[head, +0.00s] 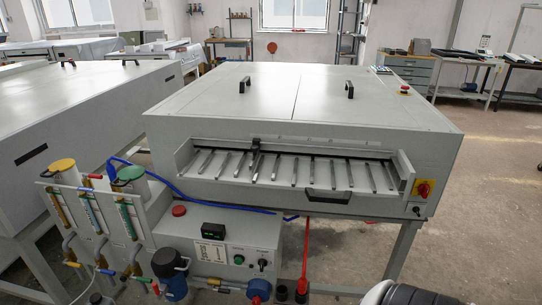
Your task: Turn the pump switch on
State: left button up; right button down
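A grey control box (225,245) sits low at the front of the plate processor (300,105). Its face has a black rotary switch (263,264), a green round button (239,259) and a small dark display (213,231). I cannot read the labels, so I cannot tell which control is the pump switch, nor its state. A red-and-yellow rotary switch (424,189) is on the processor's right front, with a small black knob (417,210) below it. Neither of my grippers is in view.
A red button (179,210) tops the control box. Flow tubes, valves and a blue pump or filter body (170,272) crowd its left. The feed tray (290,170) juts out above. Open floor (480,230) lies to the right.

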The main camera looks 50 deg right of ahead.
aim_at(263, 263)
jog(key=z, duration=1.45)
